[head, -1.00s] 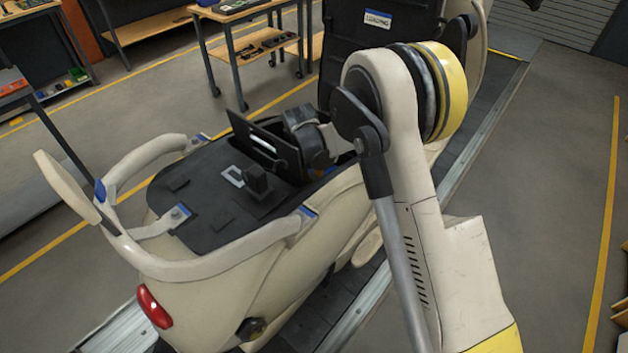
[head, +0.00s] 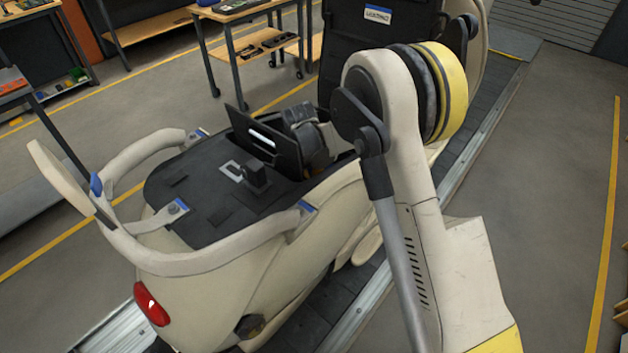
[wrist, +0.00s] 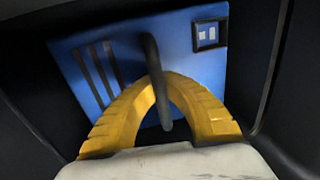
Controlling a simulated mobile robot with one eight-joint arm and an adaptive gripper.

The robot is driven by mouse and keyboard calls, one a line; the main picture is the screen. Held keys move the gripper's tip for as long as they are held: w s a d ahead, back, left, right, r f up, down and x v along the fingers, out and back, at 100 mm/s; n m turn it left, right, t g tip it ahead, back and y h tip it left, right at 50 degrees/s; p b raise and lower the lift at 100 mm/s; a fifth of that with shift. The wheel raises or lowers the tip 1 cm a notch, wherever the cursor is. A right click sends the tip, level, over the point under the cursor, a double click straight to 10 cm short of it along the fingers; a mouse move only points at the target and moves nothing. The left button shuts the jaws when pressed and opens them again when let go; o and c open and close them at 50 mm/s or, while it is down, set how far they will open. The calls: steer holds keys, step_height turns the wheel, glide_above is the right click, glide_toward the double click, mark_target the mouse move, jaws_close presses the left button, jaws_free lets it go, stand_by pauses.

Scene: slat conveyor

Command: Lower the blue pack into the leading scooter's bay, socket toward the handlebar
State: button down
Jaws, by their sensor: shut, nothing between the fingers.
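In the wrist view the blue pack (wrist: 200,65) sits between dark walls, with dark slots at its left and a socket (wrist: 210,35) with two pale contacts at its upper right. Its dark handle (wrist: 158,85) crosses in front of the yellow fingers of my gripper (wrist: 172,84), which arch together at the handle. The fingers are shut without a grip on the handle. In the head view the cream leading scooter (head: 225,285) is on the conveyor. My wrist (head: 310,140) reaches down into it; the fingers, the pack and most of the bay are hidden there.
The scooter's cream rails (head: 180,260) with blue clips curve around its dark top deck (head: 200,190). A dark labelled panel (head: 370,60) stands upright behind my wrist. A wooden trolley (head: 250,45) is at the back. Open floor (head: 560,160) lies right of the conveyor (head: 480,130).

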steer(key=shift+s+f+b, duration=0.25)
steer(key=shift+f+b, duration=0.2)
steer(key=shift+f, duration=0.55)
steer(key=c, duration=1.5)
jaws_free()
steer(key=shift+c, duration=0.2)
step_height(320, 180, up, 10)
steer(key=a, duration=0.1)
steer(key=shift+s, duration=0.2)
steer(key=shift+a, duration=0.1)
